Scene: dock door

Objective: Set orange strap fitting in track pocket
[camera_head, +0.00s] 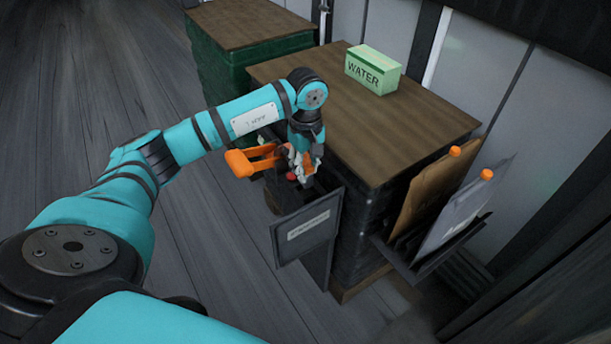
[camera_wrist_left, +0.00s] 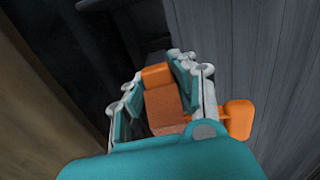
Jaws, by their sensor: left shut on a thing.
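My left gripper (camera_head: 304,168) is in front of the near side of the wood-topped cabinet. It is shut on the orange strap fitting (camera_head: 240,163), whose open loop sticks out to the left in the head view. In the left wrist view, the fitting (camera_wrist_left: 164,107) sits between the fingers of my left gripper (camera_wrist_left: 155,95), with another orange part to the right. Below the gripper is a dark box-like holder (camera_head: 305,228) with a pale label. A small red spot shows by the fingertips. The track pocket cannot be made out clearly. My right gripper is not in view.
A green WATER box (camera_head: 372,70) stands on the wooden top (camera_head: 400,125). A rack on the right holds a brown envelope (camera_head: 432,195) and a grey envelope (camera_head: 465,210). A green crate stack (camera_head: 235,80) stands behind. Floor at left is clear.

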